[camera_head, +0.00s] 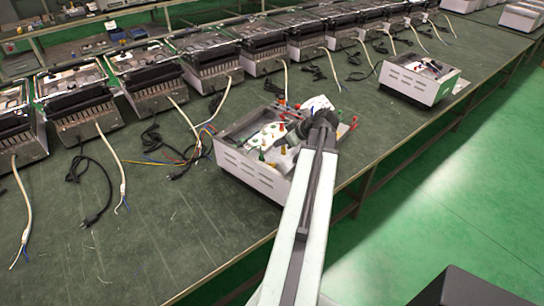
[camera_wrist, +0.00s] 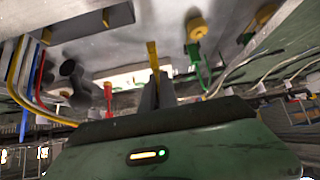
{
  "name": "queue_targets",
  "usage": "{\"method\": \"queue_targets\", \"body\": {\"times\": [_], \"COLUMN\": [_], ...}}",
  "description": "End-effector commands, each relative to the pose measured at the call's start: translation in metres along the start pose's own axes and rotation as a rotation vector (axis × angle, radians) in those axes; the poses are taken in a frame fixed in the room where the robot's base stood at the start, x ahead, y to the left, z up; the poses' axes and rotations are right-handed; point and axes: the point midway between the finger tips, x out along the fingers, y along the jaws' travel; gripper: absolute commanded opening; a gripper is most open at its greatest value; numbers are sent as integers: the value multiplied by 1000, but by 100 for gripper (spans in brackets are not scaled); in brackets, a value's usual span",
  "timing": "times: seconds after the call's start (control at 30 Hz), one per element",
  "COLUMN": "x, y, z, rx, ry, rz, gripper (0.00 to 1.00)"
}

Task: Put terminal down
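My gripper (camera_wrist: 155,90) points into the open white-and-grey housing in the wrist view. Its two dark fingers are close together, with a narrow yellow terminal (camera_wrist: 153,55) between their tips. The terminal's far end is close to the housing's metal surface (camera_wrist: 110,45); I cannot tell whether it touches. In the head view my arm's dark end covers the right part of the housing (camera_head: 251,176), which stands at the table's front edge, and the fingertips are hidden. A red terminal (camera_wrist: 108,92) and a yellow-and-green terminal (camera_wrist: 197,32) show on either side of the gripper.
Red, blue and yellow wires (camera_wrist: 27,85) run at the left of the wrist view. A second white housing (camera_head: 420,80) stands to the right on the green table (camera_head: 160,235). Heater units (camera_head: 75,95) with cables line the back. The table's front left is mostly clear.

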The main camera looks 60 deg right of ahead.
Motion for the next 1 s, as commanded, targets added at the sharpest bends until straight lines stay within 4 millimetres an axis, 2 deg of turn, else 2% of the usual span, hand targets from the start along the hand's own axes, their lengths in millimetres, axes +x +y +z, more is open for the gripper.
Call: {"method": "queue_targets", "body": {"times": [0.03,0.23,0.47,0.5,0.87,0.97,1.0], "x": [11,10,40,47,47,46,46], "y": [0,0,1,1,1,1,1], "z": [11,6,-24,-11,-8,-9,-9], "rx": [0,0,-1,2,2,2,2], "ry": [0,0,0,0,0,0,0], "rz": [0,0,-2,0,1,1,1], "gripper": [0,0,0,0,0,22,25]}}
